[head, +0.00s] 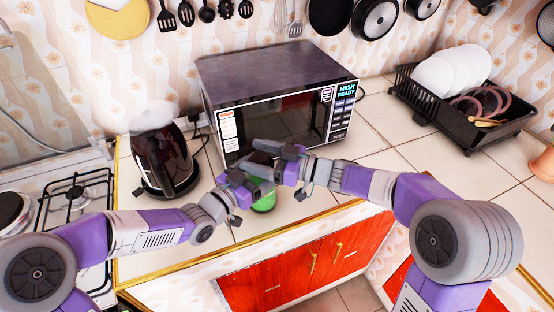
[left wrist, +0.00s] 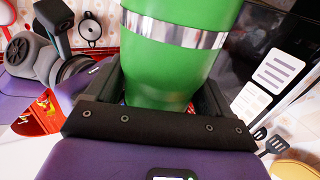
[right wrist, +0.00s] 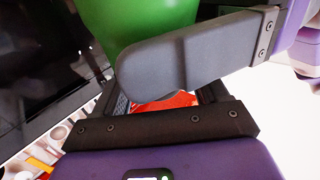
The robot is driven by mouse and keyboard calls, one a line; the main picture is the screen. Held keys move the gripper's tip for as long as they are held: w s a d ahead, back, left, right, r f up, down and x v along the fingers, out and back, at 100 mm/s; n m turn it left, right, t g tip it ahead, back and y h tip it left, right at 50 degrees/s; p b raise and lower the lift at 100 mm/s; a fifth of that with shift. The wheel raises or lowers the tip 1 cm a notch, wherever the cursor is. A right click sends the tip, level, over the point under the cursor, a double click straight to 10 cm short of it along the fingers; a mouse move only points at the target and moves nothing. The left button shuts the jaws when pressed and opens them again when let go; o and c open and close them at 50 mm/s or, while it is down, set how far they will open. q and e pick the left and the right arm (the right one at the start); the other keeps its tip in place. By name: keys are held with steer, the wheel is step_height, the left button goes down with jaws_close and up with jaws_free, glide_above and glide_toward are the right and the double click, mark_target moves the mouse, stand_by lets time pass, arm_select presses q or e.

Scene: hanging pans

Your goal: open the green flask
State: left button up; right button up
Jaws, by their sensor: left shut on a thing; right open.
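The green flask (head: 263,196) stands upright on the counter in front of the microwave. In the left wrist view its green body (left wrist: 165,72) with a silver band fills the space between the fingers. My left gripper (head: 243,186) is shut on the flask's body from the left. My right gripper (head: 284,164) is open at the flask's upper part, coming from the right. In the right wrist view the green body (right wrist: 130,22) shows beyond one dark finger. The flask's top is mostly hidden by the right gripper in the head view.
A microwave (head: 270,75) stands close behind the flask. A dark kettle (head: 163,160), with steam above it, and a gas hob (head: 75,195) are to the left. A dish rack (head: 465,100) with plates is at the right. Counter tiles between microwave and rack are clear.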

steer(key=shift+w+a, duration=0.25)
steer(key=shift+a, duration=0.45)
steer(key=shift+c, duration=0.5)
steer(key=c, duration=1.1)
steer(key=shift+r, duration=0.2)
steer(key=shift+r, duration=0.95)
